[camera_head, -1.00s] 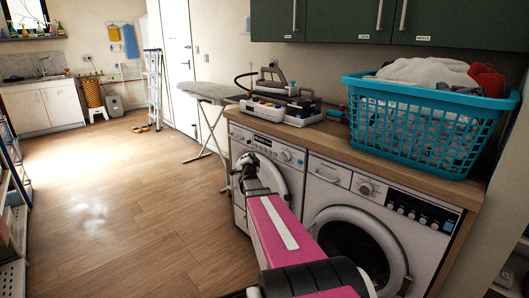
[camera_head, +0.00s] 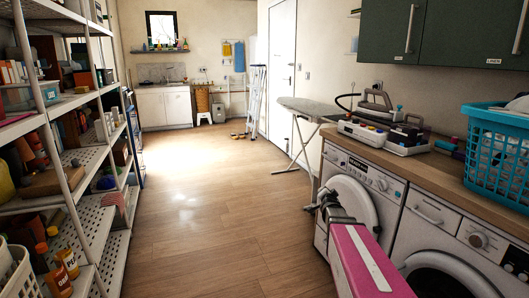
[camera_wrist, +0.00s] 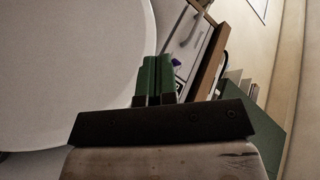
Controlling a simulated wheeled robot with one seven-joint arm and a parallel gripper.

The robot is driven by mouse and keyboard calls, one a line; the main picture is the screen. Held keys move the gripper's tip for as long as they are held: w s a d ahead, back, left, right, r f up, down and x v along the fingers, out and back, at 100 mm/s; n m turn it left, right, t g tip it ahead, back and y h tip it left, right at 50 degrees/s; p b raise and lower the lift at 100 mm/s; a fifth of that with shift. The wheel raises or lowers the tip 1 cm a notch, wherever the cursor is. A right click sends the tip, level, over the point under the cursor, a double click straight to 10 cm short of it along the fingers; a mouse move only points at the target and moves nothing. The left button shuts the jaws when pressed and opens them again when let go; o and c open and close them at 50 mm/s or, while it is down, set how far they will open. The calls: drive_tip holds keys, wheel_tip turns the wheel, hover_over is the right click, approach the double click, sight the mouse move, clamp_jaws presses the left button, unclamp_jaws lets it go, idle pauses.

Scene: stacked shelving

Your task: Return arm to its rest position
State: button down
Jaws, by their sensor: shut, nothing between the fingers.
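My arm, with its pink link, reaches up from the bottom of the head view. My gripper (camera_head: 322,200) is at its far end, in front of the round door of the left washing machine (camera_head: 352,205). I cannot tell the exact gap between gripper and door. In the wrist view the two green-and-black fingers (camera_wrist: 154,72) are together, with nothing held between them. A large white rounded surface (camera_wrist: 70,60) fills the left of the wrist view, close to the fingers.
A wooden counter (camera_head: 420,170) tops the machines and carries an iron station (camera_head: 380,125) and a blue basket (camera_head: 500,150). Loaded shelves (camera_head: 95,155) line the left. An ironing board (camera_head: 310,108) stands beyond the machines. The wooden floor (camera_head: 200,220) between is clear.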

drive_tip(key=s+a+f+n+g+y, duration=0.1)
drive_tip(key=s+a+f+n+g, duration=0.2)
drive_tip(key=s, duration=0.7)
drive_tip(key=s+a+f+n+g+y, duration=0.1)
drive_tip(key=s+a+f+n+g, duration=0.3)
drive_tip(key=s+g, duration=0.3)
drive_tip(key=s+a+f+n+g+y, duration=0.1)
drive_tip(key=s+a+f+n+g, duration=0.2)
drive_tip(key=s, duration=1)
drive_tip(key=a+f+g, duration=0.1)
drive_tip(key=a+g, duration=0.1)
drive_tip(key=a, duration=0.1)
drive_tip(key=shift+s+f+n+g, duration=0.15)
drive_tip(key=shift+s+n+g, duration=0.1)
drive_tip(key=shift+n+g, duration=0.15)
